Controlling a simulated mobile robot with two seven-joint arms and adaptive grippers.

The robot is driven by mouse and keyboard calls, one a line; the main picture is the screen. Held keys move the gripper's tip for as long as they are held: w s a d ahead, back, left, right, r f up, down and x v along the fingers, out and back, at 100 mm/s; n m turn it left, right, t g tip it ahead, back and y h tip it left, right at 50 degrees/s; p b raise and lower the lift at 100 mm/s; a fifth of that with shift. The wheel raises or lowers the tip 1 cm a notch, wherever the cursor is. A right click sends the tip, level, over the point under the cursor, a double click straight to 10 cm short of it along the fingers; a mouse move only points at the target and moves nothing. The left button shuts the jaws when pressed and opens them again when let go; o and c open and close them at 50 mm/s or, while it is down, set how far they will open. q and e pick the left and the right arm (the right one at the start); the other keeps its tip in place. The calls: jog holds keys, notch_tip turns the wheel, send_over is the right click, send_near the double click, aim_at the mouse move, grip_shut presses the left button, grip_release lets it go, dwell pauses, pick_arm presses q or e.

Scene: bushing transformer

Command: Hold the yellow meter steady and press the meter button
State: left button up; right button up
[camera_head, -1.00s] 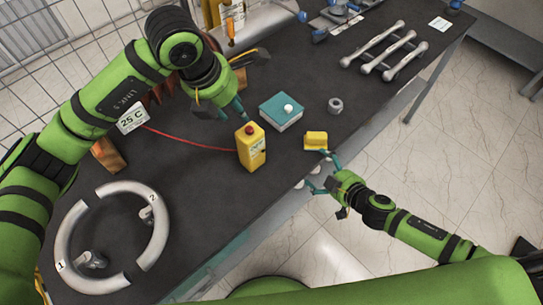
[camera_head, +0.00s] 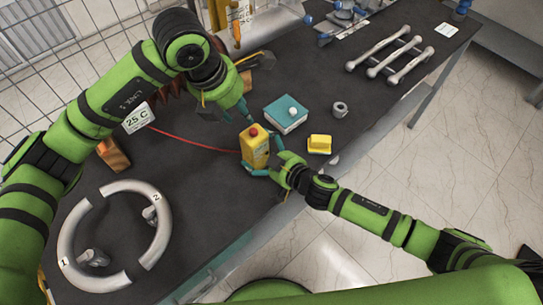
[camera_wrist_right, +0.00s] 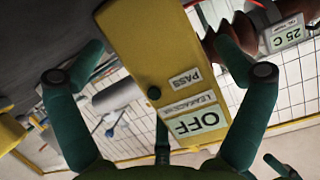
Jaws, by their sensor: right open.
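The yellow meter (camera_head: 254,150) stands upright on the dark table, a red button (camera_head: 254,132) on its top. In the right wrist view the meter (camera_wrist_right: 160,60) fills the middle, with OFF and PASS labels and a small dark round spot on its face. My right gripper (camera_head: 266,162) is open at the meter's near side. Its teal fingers (camera_wrist_right: 160,75) stand to either side of the meter, with gaps visible. My left gripper (camera_head: 246,112) points down just behind and above the meter, apart from the red button as far as I can see; its finger opening is unclear.
A red cable (camera_head: 195,143) runs left to the 25 C display (camera_head: 137,118). A grey split ring (camera_head: 72,235) lies at the near left.

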jog(key=shift+x, duration=0.9)
jog(key=shift+c, duration=0.8)
jog(key=c, duration=1.1)
pick_arm(q)
grip_shut()
pick_arm(e)
jog(key=shift+c, duration=0.2)
jog(key=shift+s, duration=0.1)
